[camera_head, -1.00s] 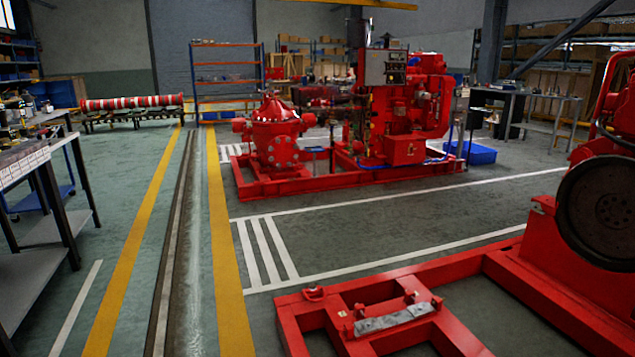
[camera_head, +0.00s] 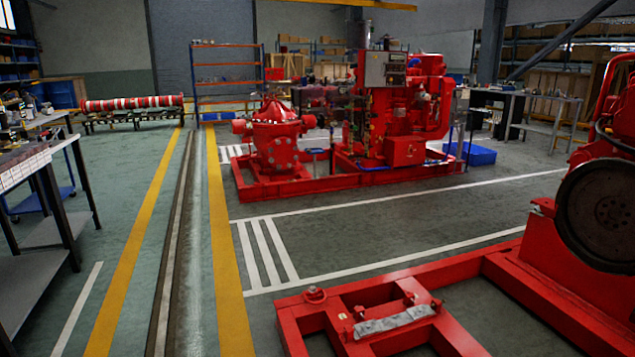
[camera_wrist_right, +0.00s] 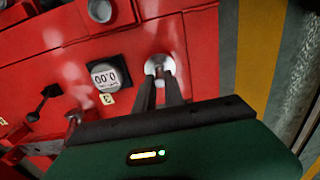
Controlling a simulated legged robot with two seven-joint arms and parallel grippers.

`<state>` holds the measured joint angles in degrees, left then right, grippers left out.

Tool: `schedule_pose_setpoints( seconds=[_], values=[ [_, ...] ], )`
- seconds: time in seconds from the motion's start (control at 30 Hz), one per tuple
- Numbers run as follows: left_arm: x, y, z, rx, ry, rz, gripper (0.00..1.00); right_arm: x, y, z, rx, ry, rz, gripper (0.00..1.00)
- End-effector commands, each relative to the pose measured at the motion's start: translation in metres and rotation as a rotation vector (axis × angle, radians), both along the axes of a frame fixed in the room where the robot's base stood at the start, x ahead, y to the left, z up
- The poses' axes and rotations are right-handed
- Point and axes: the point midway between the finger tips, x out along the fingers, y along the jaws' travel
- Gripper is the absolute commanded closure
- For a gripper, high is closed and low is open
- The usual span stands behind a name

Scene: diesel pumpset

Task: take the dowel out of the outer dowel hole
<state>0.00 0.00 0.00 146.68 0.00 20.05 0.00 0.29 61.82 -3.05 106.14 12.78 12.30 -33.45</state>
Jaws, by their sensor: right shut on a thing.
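In the right wrist view my right gripper (camera_wrist_right: 160,85) reaches to a red painted surface, its two dark fingers close together. The fingertips are at a pale, round metal piece (camera_wrist_right: 158,64) set against the red face, which I take to be the outer dowel and its hole. The gripper is shut on the dowel, whose shaft is mostly hidden between the fingers. I cannot tell how deep the dowel sits in the hole. Neither gripper shows in the head view.
The head view shows a red base frame (camera_head: 470,270) with a large dark flywheel (camera_head: 605,212), and a red pumpset (camera_head: 400,110) behind. A grey bench (camera_head: 35,165) stands at left. The striped floor between is clear.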

Motion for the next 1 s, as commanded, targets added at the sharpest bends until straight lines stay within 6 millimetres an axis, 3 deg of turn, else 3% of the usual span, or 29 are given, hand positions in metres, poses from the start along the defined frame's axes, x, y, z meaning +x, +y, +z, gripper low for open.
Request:
schedule_pose_setpoints(
  seconds=[0.8,1.0],
  values=[
    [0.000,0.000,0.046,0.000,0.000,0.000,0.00,0.000,0.000,0.048,0.000,0.000,0.000,1.00],
    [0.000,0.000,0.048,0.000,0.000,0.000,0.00,0.000,0.000,0.050,0.000,0.000,0.000,1.00]
  ],
)
